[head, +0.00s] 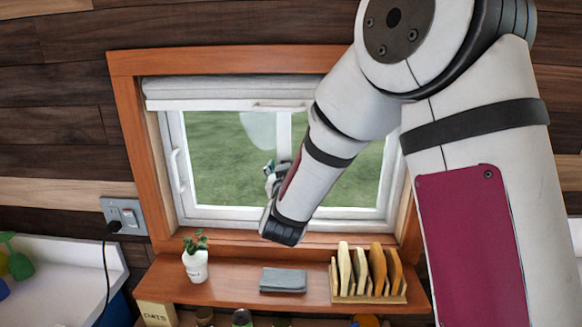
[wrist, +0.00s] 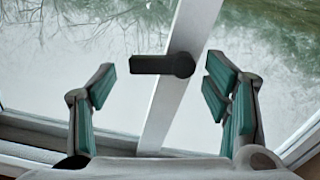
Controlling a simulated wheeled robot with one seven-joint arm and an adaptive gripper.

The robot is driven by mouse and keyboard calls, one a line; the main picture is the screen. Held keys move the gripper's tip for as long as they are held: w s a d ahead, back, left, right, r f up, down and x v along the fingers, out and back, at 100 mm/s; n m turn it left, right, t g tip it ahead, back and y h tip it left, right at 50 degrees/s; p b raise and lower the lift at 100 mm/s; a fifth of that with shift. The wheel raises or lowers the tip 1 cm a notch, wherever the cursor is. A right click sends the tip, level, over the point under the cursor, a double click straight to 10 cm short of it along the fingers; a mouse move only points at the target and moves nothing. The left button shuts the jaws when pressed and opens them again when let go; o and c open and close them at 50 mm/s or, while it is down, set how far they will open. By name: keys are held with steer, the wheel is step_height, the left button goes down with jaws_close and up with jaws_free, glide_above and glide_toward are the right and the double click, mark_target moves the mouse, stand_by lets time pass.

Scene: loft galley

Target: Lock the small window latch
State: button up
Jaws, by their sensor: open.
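The window (head: 225,160) has a white frame and a white upright bar in the middle. The small dark latch (wrist: 160,64) is on that bar in the wrist view. Its round end lies over the bar and its lever points left, across the glass. My gripper (wrist: 164,82) is open, with green-padded fingers left and right of the latch. Gaps show between the latch and both fingers; its depth relative to the fingertips is unclear. In the head view my gripper (head: 270,176) is in front of the window's middle, and I cannot make out the latch there.
A wooden sill shelf (head: 225,285) below holds a potted plant (head: 196,264), a folded grey cloth (head: 283,280) and a wooden rack (head: 369,297) with boards. A rolled white blind (head: 225,90) hangs at the window's top. A socket (head: 125,216) with a cord is at left.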

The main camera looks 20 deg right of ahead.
steer(key=c, duration=1.1)
steer(key=shift+d+f+m+b, duration=0.1)
steer(key=shift+f+m+b, duration=0.1)
steer(key=shift+m, duration=0.55)
steer(key=shift+d+f+m+b, duration=0.1)
steer(key=shift+m+b, duration=0.05)
steer(key=shift+m, duration=0.6)
steer(key=o, duration=1.1)
steer(key=shift+a, duration=0.1)
steer(key=v, duration=1.2)
steer(key=shift+r, duration=0.1)
